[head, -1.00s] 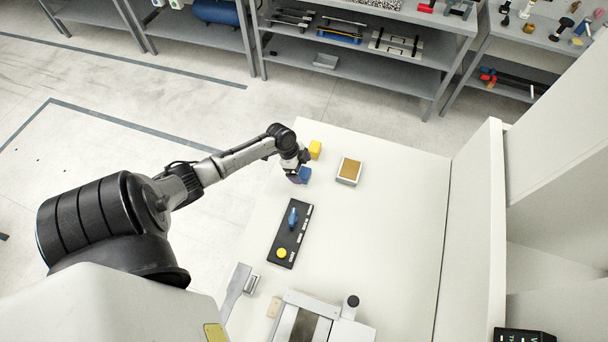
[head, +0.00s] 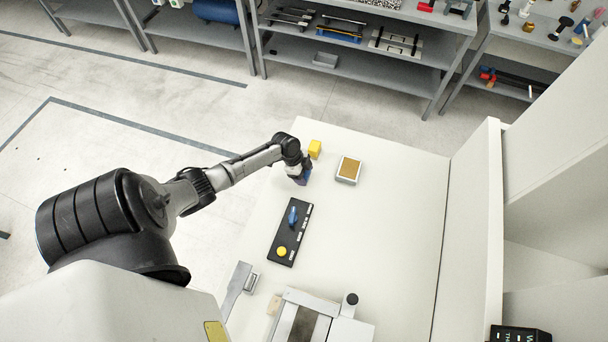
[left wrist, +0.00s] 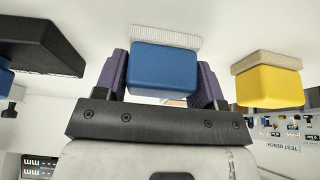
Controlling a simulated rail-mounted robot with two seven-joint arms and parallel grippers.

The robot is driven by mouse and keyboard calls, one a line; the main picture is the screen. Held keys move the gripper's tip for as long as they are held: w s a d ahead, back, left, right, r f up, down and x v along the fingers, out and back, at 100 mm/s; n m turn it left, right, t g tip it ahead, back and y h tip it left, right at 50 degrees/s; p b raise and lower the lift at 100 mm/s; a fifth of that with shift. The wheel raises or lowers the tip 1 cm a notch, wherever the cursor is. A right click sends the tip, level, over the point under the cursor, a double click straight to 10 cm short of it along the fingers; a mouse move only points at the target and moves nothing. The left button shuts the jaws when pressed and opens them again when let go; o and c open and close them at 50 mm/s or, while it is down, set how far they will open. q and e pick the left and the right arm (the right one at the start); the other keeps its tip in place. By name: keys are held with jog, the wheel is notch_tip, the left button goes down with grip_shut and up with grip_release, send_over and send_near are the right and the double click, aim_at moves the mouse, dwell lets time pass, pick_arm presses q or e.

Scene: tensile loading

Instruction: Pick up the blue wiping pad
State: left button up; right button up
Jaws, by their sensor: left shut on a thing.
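The blue wiping pad (left wrist: 163,70) is a blue block with a pale, ribbed sole. In the left wrist view it sits between the two purple fingers of my left gripper (left wrist: 162,80), which is shut on it. In the head view the left gripper (head: 303,178) is at the far left part of the white table, and the pad is mostly hidden by the gripper and arm. I cannot tell whether the sole touches the table. My right gripper is not in view.
A yellow block (head: 315,149) stands close behind the gripper; it also shows in the left wrist view (left wrist: 270,86). A tray with a brown top (head: 348,169) lies to the right. A black control panel (head: 289,234) lies nearer. The table's right side (head: 405,215) is clear.

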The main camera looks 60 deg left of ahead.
aim_at(307, 175)
pick_arm(q)
jog(key=c, duration=0.4)
jog(key=shift+o, duration=0.2)
jog(key=shift+r, duration=0.1)
jog(key=shift+r, duration=0.4)
jog(key=r, duration=0.3)
jog(key=shift+s+d+r+b, duration=0.3)
jog(key=shift+d+r+b, duration=0.05)
jog(key=shift+d, duration=0.05)
jog(key=s+d+r, duration=0.6)
jog(key=d, duration=0.2)
jog(key=shift+s+d+r+b, duration=0.2)
jog(key=shift+s+d+b, duration=0.05)
jog(key=shift+b, duration=0.15)
